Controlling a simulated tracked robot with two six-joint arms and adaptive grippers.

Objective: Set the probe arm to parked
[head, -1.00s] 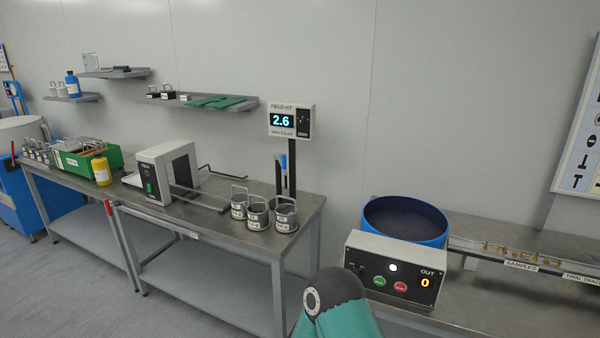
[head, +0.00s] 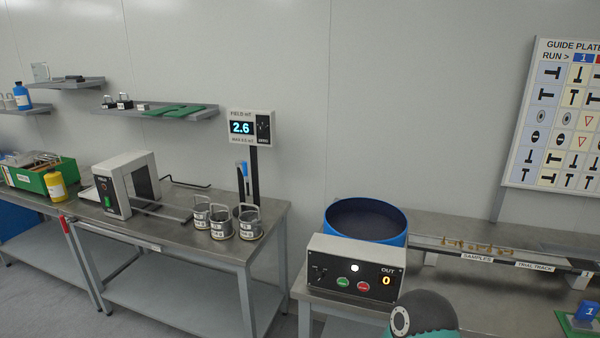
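A field meter (head: 252,126) stands on a dark post at the back right corner of the left bench. Its display reads 2.6, and a dark panel with a small part on it is at the right of its face. A thin dark rod with a blue top (head: 242,170) stands beside the post. I cannot tell which part is the probe arm or how it is set. Neither gripper shows; only a green and dark link of my own arm is at the bottom.
A control box (head: 352,270) and a blue bowl (head: 340,232) are on the right bench, with a guide board (head: 516,165) behind.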

